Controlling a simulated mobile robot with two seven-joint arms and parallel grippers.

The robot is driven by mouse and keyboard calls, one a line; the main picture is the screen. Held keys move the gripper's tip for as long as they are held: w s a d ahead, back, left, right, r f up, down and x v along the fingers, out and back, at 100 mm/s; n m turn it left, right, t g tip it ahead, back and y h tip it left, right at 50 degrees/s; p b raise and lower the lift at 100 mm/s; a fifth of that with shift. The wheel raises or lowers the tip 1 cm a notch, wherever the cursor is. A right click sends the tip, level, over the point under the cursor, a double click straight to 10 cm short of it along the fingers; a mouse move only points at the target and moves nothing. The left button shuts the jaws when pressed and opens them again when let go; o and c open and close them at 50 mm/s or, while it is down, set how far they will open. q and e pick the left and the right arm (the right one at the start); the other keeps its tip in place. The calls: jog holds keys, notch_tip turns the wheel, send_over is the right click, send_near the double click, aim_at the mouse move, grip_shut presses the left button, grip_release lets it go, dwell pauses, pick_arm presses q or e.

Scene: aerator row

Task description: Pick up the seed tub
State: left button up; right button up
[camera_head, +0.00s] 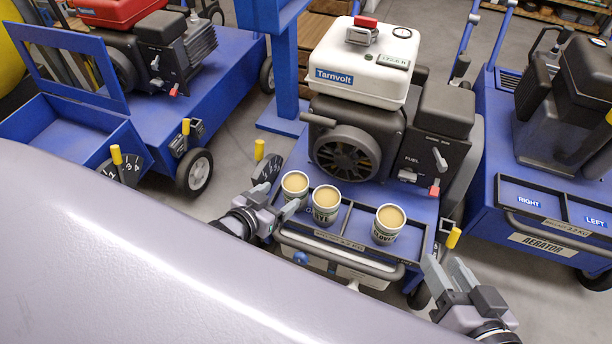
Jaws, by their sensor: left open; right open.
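Three white tubs filled with tan contents stand upright on the blue front tray (352,237) of the middle machine. The left tub (295,188) and the middle tub (325,208) stand close together in the left compartment. The right tub (388,228) stands apart in the right compartment; its label seems to read "CLOVER". The other labels are too small or partly hidden to read surely. My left gripper (278,201) is open beside the left tub, at its lower left; I cannot tell if it touches. My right gripper (446,266) is open and empty, right of the tray and nearer the front.
A dark rail (340,262) runs along the tray's front. The engine with a white "Tarnvolt" tank (362,62) rises behind the tubs. Yellow-tipped levers (453,238) stand at the tray's sides. A blue aerator (540,225) is at right, another blue machine (225,75) at left.

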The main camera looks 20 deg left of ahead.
aim_at(288, 194)
pick_arm(q)
jog(key=shift+w+f+b, duration=0.7)
jog(key=shift+w, duration=0.15)
jog(key=shift+w+d+f, duration=0.1)
jog(key=shift+w+f, duration=0.1)
jog(key=b+x, duration=0.2)
jog(key=x, duration=0.1)
jog(key=shift+d+f+b, duration=0.1)
jog(key=shift+f+b, duration=0.15)
jog(key=shift+b, duration=0.1)
jog(key=shift+w+f, duration=0.15)
jog(key=shift+w, duration=0.4)
pick_arm(e)
jog(key=shift+s+d+f+n+t, duration=0.2)
jog(key=shift+d+n+t, duration=0.2)
jog(key=shift+d+t, duration=0.15)
pick_arm(q)
jog(key=c, duration=0.7)
